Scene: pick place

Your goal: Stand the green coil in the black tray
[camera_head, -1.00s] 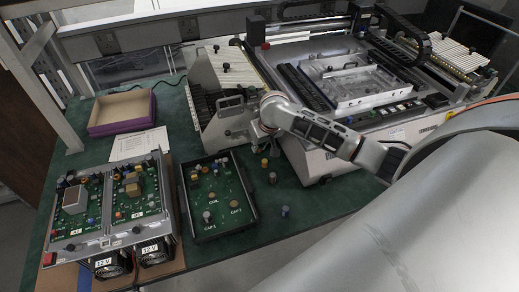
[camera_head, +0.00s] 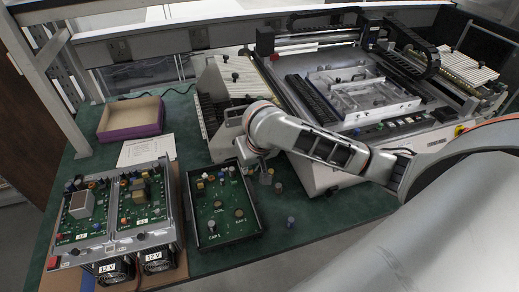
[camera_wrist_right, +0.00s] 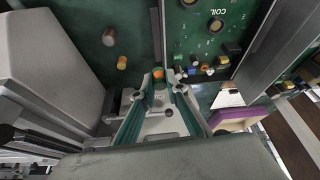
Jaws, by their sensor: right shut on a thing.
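The black tray (camera_head: 250,199) lies on the green mat at the lower middle, with a green board inside marked COIL, CAP 1 and CAP 2. Its dark wall also shows in the right wrist view (camera_wrist_right: 161,28). My right gripper (camera_head: 253,163) is beside the tray's far right corner; its fingertips are mostly hidden under the arm. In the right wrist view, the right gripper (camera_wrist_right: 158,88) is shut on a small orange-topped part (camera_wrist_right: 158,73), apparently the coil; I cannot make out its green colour. My left gripper is not in view.
Loose parts (camera_head: 279,187) stand on the mat right of the tray; another (camera_head: 291,222) is nearer the front. A twin circuit board unit (camera_head: 113,215) stands left of the tray. A purple box (camera_head: 131,118) and the large machine (camera_head: 340,180) are behind.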

